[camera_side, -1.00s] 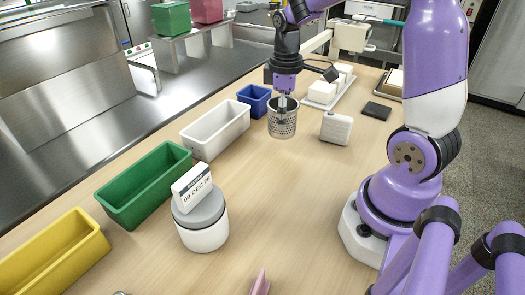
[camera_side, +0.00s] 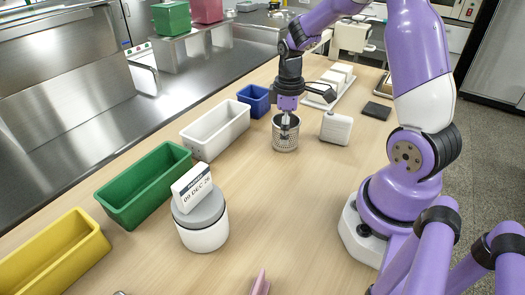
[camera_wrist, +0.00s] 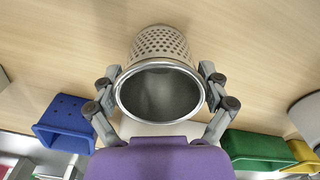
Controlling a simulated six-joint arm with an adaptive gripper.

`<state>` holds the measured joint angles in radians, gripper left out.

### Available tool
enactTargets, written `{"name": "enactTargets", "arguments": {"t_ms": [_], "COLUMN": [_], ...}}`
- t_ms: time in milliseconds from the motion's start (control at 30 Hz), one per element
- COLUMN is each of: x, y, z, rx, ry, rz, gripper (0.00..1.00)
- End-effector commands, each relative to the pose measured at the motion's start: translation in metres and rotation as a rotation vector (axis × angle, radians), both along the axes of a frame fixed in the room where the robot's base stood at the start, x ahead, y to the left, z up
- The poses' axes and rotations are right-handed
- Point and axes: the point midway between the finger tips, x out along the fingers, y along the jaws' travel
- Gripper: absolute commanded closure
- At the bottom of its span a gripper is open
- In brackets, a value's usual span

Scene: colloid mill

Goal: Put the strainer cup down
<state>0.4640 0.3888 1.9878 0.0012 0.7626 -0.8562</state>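The strainer cup (camera_side: 285,138) is a perforated metal cup, upright with its open rim on top, at the far middle of the wooden table in the side view. In the wrist view the strainer cup (camera_wrist: 160,45) sits between my two fingers, one against each side near the rim. My gripper (camera_side: 286,122) points down and is shut on the cup. The cup's base is low at the table top; whether it touches the wood I cannot tell for sure.
Near the cup are a blue bin (camera_side: 254,97), a white bin (camera_side: 215,128) and a white block (camera_side: 336,128). A green bin (camera_side: 146,184), a yellow bin (camera_side: 52,256) and a lidded jar with a date block (camera_side: 203,226) stand nearer.

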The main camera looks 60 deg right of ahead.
Motion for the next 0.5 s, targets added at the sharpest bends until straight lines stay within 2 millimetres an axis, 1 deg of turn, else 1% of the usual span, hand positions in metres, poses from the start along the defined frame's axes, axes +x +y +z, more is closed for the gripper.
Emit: {"name": "enactTargets", "arguments": {"t_ms": [367,467,500], "x": [0.0000,0.0004,0.0008], "y": [0.0000,-0.0002,-0.0004], "z": [0.0003,0.0044,0.0085], "rx": [0.000,-0.001,-0.002], "ry": [0.000,-0.002,-0.003], "rz": [0.000,0.000,0.000], "gripper": [0.00,0.00,0.00]}}
